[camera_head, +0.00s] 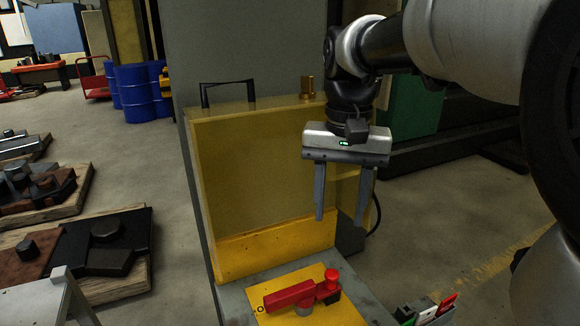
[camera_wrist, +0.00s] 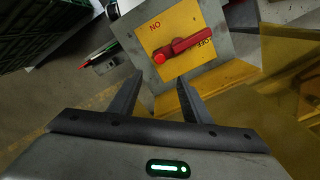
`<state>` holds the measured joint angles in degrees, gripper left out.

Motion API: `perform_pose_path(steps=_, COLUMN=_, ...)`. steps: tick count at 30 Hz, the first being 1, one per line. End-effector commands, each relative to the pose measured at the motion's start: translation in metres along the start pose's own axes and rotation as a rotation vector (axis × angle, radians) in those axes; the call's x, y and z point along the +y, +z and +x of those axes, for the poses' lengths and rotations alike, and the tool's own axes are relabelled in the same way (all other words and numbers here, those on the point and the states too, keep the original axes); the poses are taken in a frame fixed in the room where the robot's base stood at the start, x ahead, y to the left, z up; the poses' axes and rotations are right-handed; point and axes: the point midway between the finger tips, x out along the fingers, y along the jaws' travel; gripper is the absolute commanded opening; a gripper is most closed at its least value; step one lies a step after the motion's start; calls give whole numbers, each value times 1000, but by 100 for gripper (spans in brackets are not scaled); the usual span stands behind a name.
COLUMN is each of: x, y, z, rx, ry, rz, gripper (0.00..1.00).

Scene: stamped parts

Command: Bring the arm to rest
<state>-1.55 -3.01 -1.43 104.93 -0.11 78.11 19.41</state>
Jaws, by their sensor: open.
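My gripper (camera_head: 342,217) hangs open and empty in the head view, fingers pointing down, in front of the yellow machine panel. In the wrist view my gripper (camera_wrist: 160,78) also shows its two fingers apart with nothing between them. Below and ahead of it, a red rotary handle (camera_head: 290,295) sits on a yellow plate on a grey box. The handle also shows in the wrist view (camera_wrist: 188,45), apart from the fingers, with "NO" and "OFF"-like lettering on the plate, partly covered. The arm comes in from the upper right.
A yellow housing (camera_head: 245,165) with a black handle stands close behind my gripper. Metal parts on wooden pallets (camera_head: 105,245) lie at the left. Blue drums (camera_head: 135,92) stand farther back. Small coloured items (camera_head: 428,312) sit at the lower right. Open floor lies to the right.

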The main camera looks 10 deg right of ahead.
Motion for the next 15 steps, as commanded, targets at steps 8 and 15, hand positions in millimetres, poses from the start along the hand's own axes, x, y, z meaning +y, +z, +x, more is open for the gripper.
perform_pose_path(steps=8, x=0, y=0, z=-3, rx=1, ry=0, rz=0, gripper=44)
perform_pose_path(steps=15, x=3, y=8, z=-11, rx=28, ry=-11, rz=-18, gripper=44)
